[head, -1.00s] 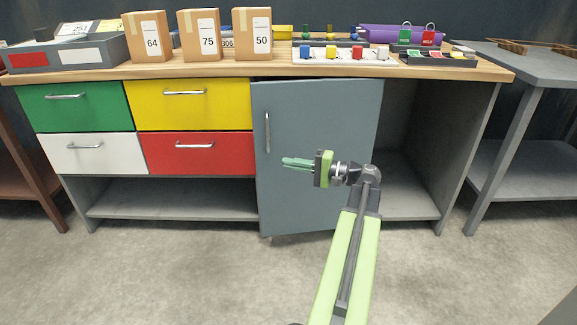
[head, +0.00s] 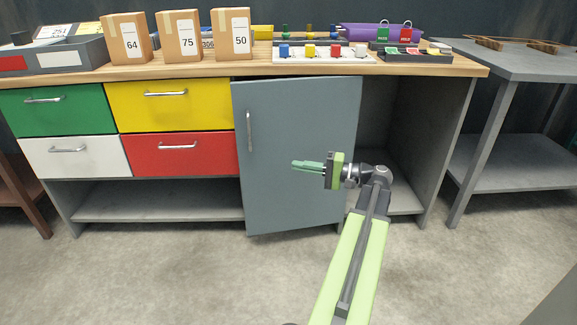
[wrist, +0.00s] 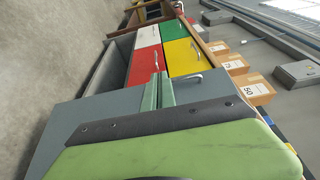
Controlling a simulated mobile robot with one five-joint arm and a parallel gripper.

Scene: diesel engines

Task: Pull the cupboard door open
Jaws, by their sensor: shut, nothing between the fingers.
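The grey cupboard door (head: 290,190) is right of the drawers in the head view, with a vertical metal handle (head: 249,131) near its left edge. Its lower left corner hangs below the cabinet's bottom line, so it looks slightly ajar; I cannot tell how far. My gripper (head: 294,165) is in front of the door, right of and a little below the handle, with its green fingers together and empty. In the wrist view the shut fingers (wrist: 158,92) show against the door (wrist: 205,86).
Left of the door are green, yellow, white and red drawers (head: 180,154) with bar handles. An open compartment (head: 400,150) lies right of the door. The wooden worktop (head: 200,72) carries boxes and trays. A grey table (head: 510,60) stands at right. The floor in front is clear.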

